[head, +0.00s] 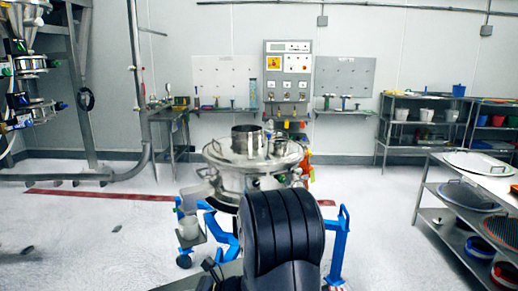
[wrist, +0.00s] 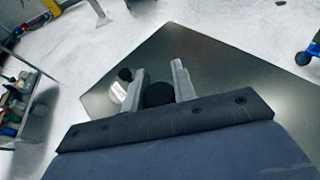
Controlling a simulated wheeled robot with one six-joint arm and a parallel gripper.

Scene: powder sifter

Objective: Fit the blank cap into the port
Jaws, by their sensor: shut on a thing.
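My gripper (wrist: 159,72) shows in the wrist view, above a dark flat surface. Its two pale fingers are shut on a dark round thing (wrist: 158,95), which I take to be the blank cap; its far side and shape are hard to make out. In the head view my gripper and the cap are hidden behind my dark arm. The steel sifter (head: 255,174) stands ahead, beyond my arm. Its lid carries a wide open collar (head: 246,139) and smaller fittings (head: 280,147) to the right. I cannot tell which opening is the port.
A dark plate (wrist: 225,75) lies below my gripper. A small black knob (wrist: 125,74) and a pale disc (wrist: 118,92) show beside the left finger. A blue wheeled frame (head: 340,235) carries the sifter. Shelves (head: 465,205) stand at the right. Open floor lies left.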

